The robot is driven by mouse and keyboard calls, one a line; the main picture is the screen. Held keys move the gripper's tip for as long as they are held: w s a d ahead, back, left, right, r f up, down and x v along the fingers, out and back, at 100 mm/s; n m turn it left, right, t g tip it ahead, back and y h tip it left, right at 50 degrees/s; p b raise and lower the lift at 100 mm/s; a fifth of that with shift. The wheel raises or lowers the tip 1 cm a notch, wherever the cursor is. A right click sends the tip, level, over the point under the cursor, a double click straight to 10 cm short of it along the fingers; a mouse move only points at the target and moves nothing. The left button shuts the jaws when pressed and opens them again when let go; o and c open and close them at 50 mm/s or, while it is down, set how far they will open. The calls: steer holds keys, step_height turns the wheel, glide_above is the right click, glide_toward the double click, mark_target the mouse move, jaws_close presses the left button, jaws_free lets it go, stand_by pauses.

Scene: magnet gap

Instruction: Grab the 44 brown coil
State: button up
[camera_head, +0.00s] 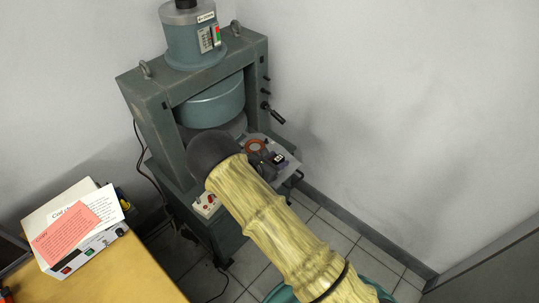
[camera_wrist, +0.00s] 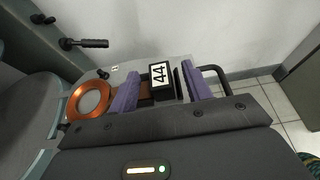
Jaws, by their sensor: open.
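A white label reading 44 (camera_wrist: 159,75) stands upright on a dark piece, with a brown part (camera_wrist: 145,90) showing at its left, in the wrist view. The label also shows in the head view (camera_head: 278,158). My gripper (camera_wrist: 161,80) is open, its purple fingers on either side of the labelled piece. I cannot tell whether they touch it. The dark palm edge hides the piece's lower part. An orange-brown ring coil (camera_wrist: 90,100) lies flat to the left, outside the fingers; it also shows in the head view (camera_head: 256,146).
The coils sit on a shelf of a grey-green magnet frame (camera_head: 145,95), with a black-handled lever (camera_wrist: 85,43) behind. A black rail handle (camera_wrist: 215,75) is right of the fingers. A yellow table (camera_head: 125,275) with a white box (camera_head: 85,255) stands at left.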

steer(key=shift+c, duration=0.2)
stand_by(0.3)
jaws_close()
step_height(320, 180, up, 10)
steer(key=shift+b, duration=0.4)
stand_by(0.6)
